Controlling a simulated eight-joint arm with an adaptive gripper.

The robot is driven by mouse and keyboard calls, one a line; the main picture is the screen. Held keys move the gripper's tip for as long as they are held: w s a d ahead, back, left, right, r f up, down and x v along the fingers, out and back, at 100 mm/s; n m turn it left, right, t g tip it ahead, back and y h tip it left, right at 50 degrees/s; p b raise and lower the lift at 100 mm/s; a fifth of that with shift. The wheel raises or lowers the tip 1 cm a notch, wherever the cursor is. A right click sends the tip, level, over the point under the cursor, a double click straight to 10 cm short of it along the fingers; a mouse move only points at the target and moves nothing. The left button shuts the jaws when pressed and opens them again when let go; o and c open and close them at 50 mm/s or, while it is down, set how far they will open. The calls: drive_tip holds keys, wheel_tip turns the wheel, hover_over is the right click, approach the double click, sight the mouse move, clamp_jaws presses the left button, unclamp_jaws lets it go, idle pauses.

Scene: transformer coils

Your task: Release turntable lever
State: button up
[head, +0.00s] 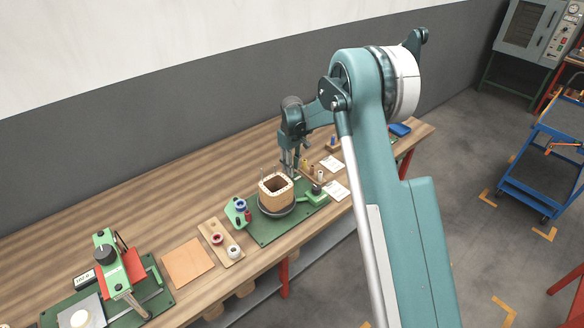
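The turntable (264,209) is a dark round disc on a green base plate (263,238) on the bench. A square, hollow tan coil (276,200) stands upright on it. My gripper (291,172) points down just behind and to the right of the coil, at its top edge in the picture. Its fingertips are small and partly hidden, so I cannot tell whether they are open or touch anything. No turntable lever can be made out clearly; a green block (316,199) with a small knob sits on the right of the base plate.
A green holder with spools (238,212) stands left of the turntable. A wooden board with spools (221,242), a tan sheet (188,263) and a green machine (117,269) lie further left. Small cylinders and white cards (331,164) lie right. The bench's rear left is clear.

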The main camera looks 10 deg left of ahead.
clamp_jaws()
drive_tip(key=shift+d+m, duration=0.1)
drive_tip(key=shift+m, duration=0.2)
drive_tip(key=shift+s+d+f+m+b, duration=0.15)
drive_tip(key=shift+d+m+b, duration=0.1)
drive_tip(key=shift+m+b, duration=0.3)
drive_tip(key=shift+s+d+r+m+b, duration=0.1)
drive_tip(key=shift+d+m+b, duration=0.2)
drive_tip(key=shift+m, duration=0.35)
drive_tip(key=shift+s+d+m+b, duration=0.2)
drive_tip(key=shift+m+b, duration=0.1)
drive_tip(key=shift+m, duration=0.3)
drive_tip(key=shift+s+d+m+b, duration=0.2)
drive_tip(key=shift+m+b, duration=0.1)
drive_tip(key=shift+m, duration=0.3)
drive_tip(key=shift+s+d+m+b, duration=0.2)
drive_tip(key=shift+s+m+b, duration=0.05)
drive_tip(key=shift+m, duration=0.5)
drive_tip(key=shift+s+d+m+b, duration=0.15)
drive_tip(key=shift+s+m+b, duration=0.1)
drive_tip(key=shift+m, duration=0.55)
drive_tip(key=shift+s+d+m+b, duration=0.2)
drive_tip(key=shift+m+b, duration=0.05)
drive_tip(key=shift+m, duration=0.5)
